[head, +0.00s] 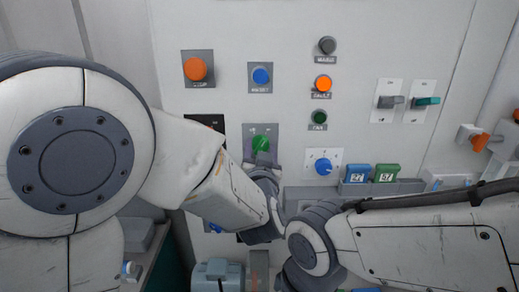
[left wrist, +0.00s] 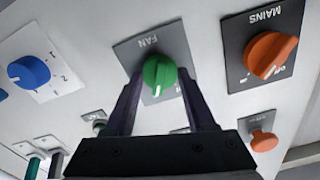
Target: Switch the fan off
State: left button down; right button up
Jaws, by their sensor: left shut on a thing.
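The green fan knob (head: 260,143) sits on a grey plate on the white panel. In the left wrist view the knob (left wrist: 160,75) shows under the upside-down label FAN, with a white mark towards the lower edge of that picture. My left gripper (head: 262,160) is shut on the knob; its two dark fingers (left wrist: 160,88) stand on either side of it. The plate's position marks are mostly hidden by the knob and fingers. A dark green lamp (head: 319,116) is labelled FAN. My right arm comes in from the right, with its gripper out of view.
The orange MAINS knob (left wrist: 270,55) is close to the fan plate. A blue knob (head: 323,166), orange button (head: 196,68), blue button (head: 261,75), orange lamp (head: 323,83) and two toggle levers (head: 391,101) (head: 426,101) stand out from the panel. A grey ledge holds blue (head: 357,173) and green (head: 387,173) blocks.

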pick_arm(q)
jog(key=shift+f+n+b, duration=0.2)
jog(key=shift+n+b, duration=0.7)
jog(key=shift+b, duration=0.35)
jog(key=shift+a+r+n+b, duration=0.1)
jog(key=shift+n+b, duration=5)
jog(key=shift+c, duration=1.1)
grip_release()
